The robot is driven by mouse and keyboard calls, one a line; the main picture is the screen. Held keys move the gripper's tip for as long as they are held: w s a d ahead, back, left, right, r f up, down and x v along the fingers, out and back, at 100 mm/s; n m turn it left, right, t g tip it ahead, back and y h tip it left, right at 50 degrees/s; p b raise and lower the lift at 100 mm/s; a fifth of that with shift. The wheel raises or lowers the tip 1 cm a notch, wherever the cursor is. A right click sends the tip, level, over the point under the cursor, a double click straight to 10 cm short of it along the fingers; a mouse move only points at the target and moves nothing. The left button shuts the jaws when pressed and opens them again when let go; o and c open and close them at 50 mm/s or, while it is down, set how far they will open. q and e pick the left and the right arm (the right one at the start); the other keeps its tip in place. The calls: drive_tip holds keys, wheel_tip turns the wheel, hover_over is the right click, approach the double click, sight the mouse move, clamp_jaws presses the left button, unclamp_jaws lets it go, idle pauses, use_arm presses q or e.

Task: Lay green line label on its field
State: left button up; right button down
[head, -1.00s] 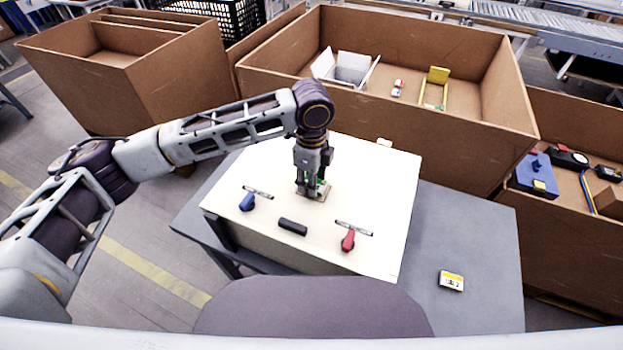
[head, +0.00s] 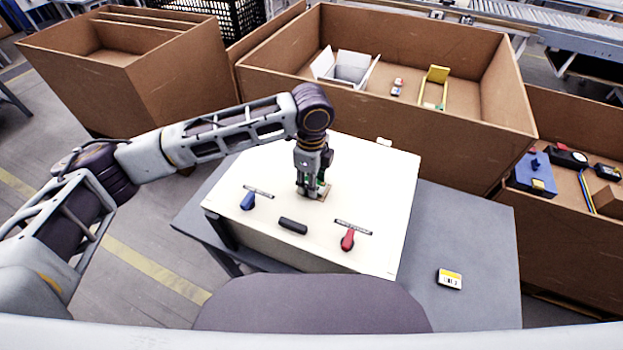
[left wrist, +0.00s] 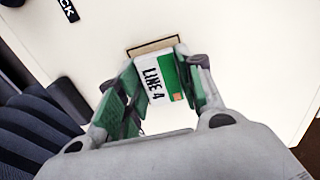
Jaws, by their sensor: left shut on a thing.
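The green line label (left wrist: 158,82) is white and green and reads "LINE 4" in the left wrist view. My left gripper (left wrist: 158,92) is shut on it, with a finger on each side. The brown-edged field (left wrist: 152,46) on the white panel shows just beyond the label, which overlaps it in the picture. In the head view my left gripper (head: 309,192) points down at the field (head: 324,193), and only a little green shows between the fingers. I cannot tell whether the label touches the panel. My right gripper is not in view.
The white panel (head: 385,190) carries a blue handle (head: 248,201), a black bar (head: 293,226) and a red handle (head: 347,240). A yellow-and-white label (head: 449,279) lies on the grey table (head: 480,230). Cardboard boxes (head: 420,135) stand behind and to the right.

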use_arm(q)
drive_tip(key=o, duration=0.8)
drive_tip(key=shift+o, duration=0.2)
drive_tip(key=shift+r, duration=0.5)
wheel_tip(320, 180, up, 11)
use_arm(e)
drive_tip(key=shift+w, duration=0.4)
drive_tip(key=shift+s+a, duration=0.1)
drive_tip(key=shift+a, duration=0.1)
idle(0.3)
